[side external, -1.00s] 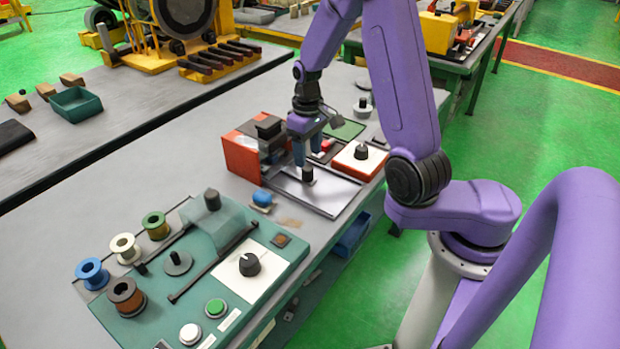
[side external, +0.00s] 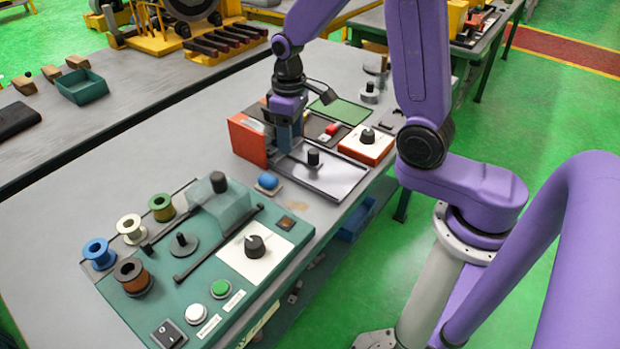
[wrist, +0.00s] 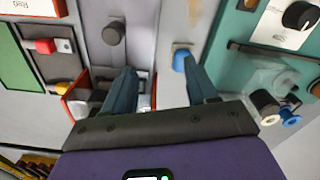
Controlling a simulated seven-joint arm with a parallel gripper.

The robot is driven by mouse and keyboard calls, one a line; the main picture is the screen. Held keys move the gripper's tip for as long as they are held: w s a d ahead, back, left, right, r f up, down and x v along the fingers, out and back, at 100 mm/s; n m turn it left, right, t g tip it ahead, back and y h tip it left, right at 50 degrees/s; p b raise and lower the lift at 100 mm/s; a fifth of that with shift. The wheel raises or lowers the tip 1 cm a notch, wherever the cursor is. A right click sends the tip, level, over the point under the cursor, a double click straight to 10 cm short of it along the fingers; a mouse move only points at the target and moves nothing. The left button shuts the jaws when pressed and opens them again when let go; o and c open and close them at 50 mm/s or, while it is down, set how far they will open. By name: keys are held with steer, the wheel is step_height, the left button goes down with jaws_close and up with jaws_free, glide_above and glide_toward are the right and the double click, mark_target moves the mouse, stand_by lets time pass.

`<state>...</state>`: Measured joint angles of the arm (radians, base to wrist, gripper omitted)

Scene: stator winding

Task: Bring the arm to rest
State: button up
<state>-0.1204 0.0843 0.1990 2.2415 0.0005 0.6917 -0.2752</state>
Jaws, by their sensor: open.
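My gripper (side external: 287,145) points down beside the red-sided unit (side external: 248,140), at the left end of the grey metal tray (side external: 330,178). In the wrist view the two blue fingers (wrist: 160,88) stand wide apart with nothing between them. A black cylindrical knob (side external: 313,158) stands on the tray, to the right of the fingers and apart from them; it also shows in the wrist view (wrist: 114,33). The fingertips partly overlap the red-sided unit in the side view, so I cannot tell the exact gap.
The teal winding station (side external: 225,285) with spools and buttons stands at front left. A blue-topped button (side external: 268,181) sits between it and the tray. A red box with a white top (side external: 366,145) and a green mat (side external: 340,112) lie behind. Bare bench lies left of the red-sided unit.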

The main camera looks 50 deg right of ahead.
steer(key=s+a+r+n, duration=0.1)
steer(key=s+r+n, duration=0.1)
steer(key=s, duration=0.6)
steer(key=s+r+n, duration=0.2)
steer(key=s+n, duration=0.2)
steer(key=s, duration=0.4)
steer(key=s+a+r+n, duration=0.1)
steer(key=s+n, duration=0.2)
steer(key=s, duration=0.6)
steer(key=shift+a+r, duration=0.35)
steer(key=shift+r, duration=0.05)
steer(key=shift+w, duration=0.1)
steer(key=shift+c, duration=0.3)
